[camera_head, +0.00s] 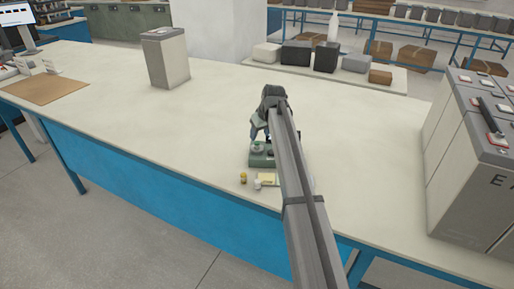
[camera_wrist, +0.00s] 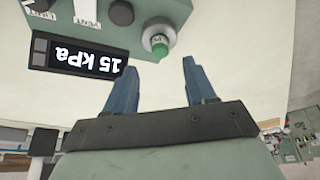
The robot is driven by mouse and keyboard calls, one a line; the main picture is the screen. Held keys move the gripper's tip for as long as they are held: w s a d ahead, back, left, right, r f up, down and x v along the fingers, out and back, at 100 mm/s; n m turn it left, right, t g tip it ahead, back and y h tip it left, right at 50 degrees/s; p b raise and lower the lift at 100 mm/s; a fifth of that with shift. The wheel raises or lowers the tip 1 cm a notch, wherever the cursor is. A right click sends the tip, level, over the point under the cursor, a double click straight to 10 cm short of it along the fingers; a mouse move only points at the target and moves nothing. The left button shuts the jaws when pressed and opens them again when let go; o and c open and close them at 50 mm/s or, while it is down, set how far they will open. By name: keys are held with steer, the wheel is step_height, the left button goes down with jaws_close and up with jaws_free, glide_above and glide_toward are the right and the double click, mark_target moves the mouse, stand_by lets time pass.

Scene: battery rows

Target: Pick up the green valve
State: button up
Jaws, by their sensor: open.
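A green-tipped valve (camera_wrist: 160,45) sticks out from a pale round fitting on a grey-green panel box (camera_wrist: 205,12) at the top of the wrist view. My gripper (camera_wrist: 159,64) is open, its two blue fingers apart with nothing between them. The green tip lies just ahead of the gap between the fingertips in that view; I see no contact. In the head view the small green box (camera_head: 258,161) sits on the table, and my gripper (camera_head: 267,134) is over its far side. My arm hides part of the box's right side.
The box carries a black display (camera_wrist: 80,60) reading 15 kPa and dark knobs (camera_wrist: 120,12). A small yellow item (camera_head: 243,178) and a white item (camera_head: 257,184) stand in front of it. Tall grey units (camera_head: 460,165) stand at right.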

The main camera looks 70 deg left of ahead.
mark_target(257, 142)
steer(key=shift+x, duration=2.65)
steer(key=shift+c, duration=0.3)
jaws_close()
